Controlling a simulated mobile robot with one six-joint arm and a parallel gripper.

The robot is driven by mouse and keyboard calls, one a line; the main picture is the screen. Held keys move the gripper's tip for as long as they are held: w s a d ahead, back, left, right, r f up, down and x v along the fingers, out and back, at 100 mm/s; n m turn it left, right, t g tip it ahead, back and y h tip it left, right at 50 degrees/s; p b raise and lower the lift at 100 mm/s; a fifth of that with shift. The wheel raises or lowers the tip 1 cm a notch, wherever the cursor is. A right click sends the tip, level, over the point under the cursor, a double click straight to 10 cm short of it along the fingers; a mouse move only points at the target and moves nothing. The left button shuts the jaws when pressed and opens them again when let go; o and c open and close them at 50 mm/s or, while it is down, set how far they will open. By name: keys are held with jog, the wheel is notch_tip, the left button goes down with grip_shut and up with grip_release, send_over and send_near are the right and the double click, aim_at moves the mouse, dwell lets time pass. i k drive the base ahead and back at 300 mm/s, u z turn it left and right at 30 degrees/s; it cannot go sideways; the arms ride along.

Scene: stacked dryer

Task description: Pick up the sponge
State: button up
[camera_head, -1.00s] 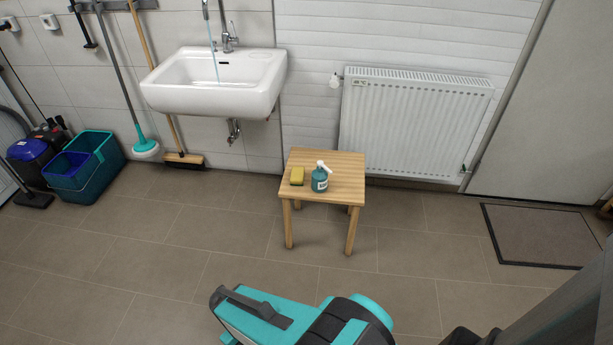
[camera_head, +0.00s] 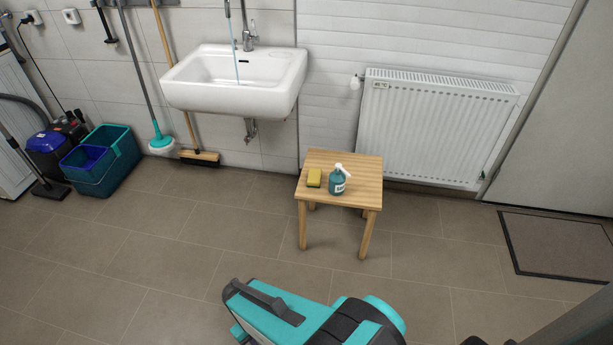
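The sponge (camera_head: 314,178) is a small yellow block with a darker side. It lies flat on the top of a small wooden stool (camera_head: 362,168), toward its left side. A teal bottle (camera_head: 337,182) with a white pump head stands just right of the sponge, with a narrow gap between them. My gripper is not in view, so its state and distance to the sponge do not show.
A teal and black appliance (camera_head: 262,306) fills the bottom centre, in front of the stool. A white sink (camera_head: 236,95) hangs behind left, a radiator (camera_head: 436,128) behind right. Teal tubs (camera_head: 118,163) stand far left; a mat (camera_head: 560,247) lies right. Tiled floor (camera_head: 160,242) around the stool is open.

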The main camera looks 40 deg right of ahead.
aim_at(314, 176)
jog(key=i, duration=0.9)
jog(key=z, duration=0.05)
